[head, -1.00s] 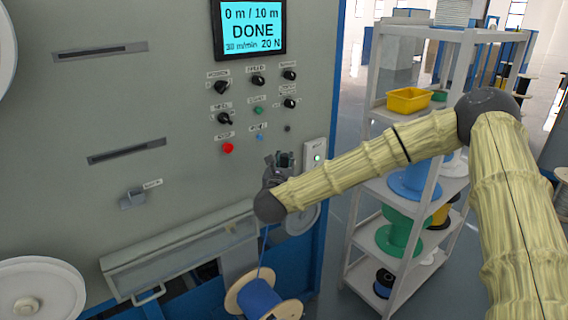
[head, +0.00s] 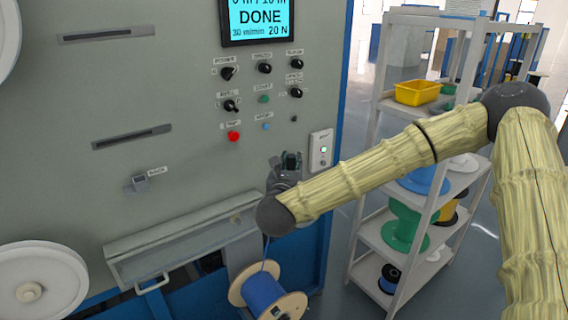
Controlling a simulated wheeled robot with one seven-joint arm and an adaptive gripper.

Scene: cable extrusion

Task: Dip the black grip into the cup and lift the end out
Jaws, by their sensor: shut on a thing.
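My gripper (head: 288,162) is in front of the machine's right side, just left of a white switch box. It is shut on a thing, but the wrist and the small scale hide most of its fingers. A dark piece shows at its fingers; I cannot tell whether it is the black grip. I cannot make out a cup; the area behind my wrist is hidden.
The machine panel (head: 190,100) carries knobs and a screen (head: 256,18) reading DONE. A clear-covered trough (head: 185,240) juts out lower left of my wrist. A small grey bracket (head: 140,184) is on the panel. A shelf rack (head: 372,235) with spools stands to the right, behind my arm.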

